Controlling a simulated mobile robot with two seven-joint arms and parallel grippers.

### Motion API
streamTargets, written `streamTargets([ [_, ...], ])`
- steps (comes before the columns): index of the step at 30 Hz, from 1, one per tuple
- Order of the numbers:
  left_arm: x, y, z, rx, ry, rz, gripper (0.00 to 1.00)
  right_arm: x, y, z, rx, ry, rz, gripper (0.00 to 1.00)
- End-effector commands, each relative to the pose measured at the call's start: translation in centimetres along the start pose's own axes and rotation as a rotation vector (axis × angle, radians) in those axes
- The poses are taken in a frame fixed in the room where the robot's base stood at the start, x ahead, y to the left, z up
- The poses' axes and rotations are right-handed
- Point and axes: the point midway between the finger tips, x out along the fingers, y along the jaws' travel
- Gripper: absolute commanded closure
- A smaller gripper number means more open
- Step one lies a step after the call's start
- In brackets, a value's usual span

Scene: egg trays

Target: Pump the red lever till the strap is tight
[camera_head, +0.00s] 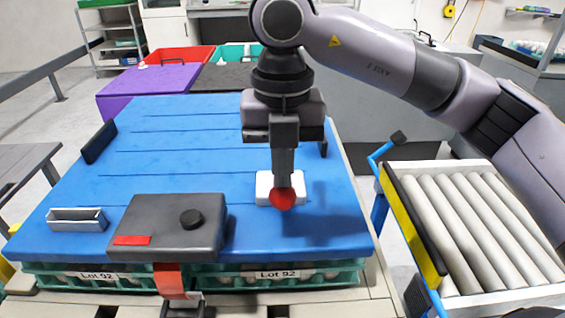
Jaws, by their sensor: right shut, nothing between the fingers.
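A red ball-shaped knob (283,199), which looks like the end of the red lever, stands in front of a white block (263,187) on the blue cover. The lever's shaft is not visible. My right gripper (283,185) points straight down with its fingers shut and empty, right at the top of the red knob; I cannot tell whether they touch. A red strap (170,280) hangs down the front edge below a dark grey box (165,228) and meets a grey metal fitting (187,306). I cannot tell how tight the strap is. My left gripper is not in view.
The blue cover (180,150) lies over green egg trays (235,278) labelled Lot 92. The dark box has a black knob (191,219). A small metal bracket (77,219) lies at left. A roller conveyor (480,225) stands at right. The cover's middle left is clear.

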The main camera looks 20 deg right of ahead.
Motion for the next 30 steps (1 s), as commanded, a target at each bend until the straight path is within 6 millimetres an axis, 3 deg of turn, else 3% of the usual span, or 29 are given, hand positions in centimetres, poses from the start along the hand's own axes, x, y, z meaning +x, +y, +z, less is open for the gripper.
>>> streamTargets([
  [22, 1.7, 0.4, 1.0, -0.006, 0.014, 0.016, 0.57, 4.1, -0.1, -0.6, 0.002, 0.001, -0.003, 1.00],
  [30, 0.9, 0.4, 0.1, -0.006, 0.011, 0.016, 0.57, 2.5, -0.1, -0.3, 0.004, 0.000, -0.003, 1.00],
])
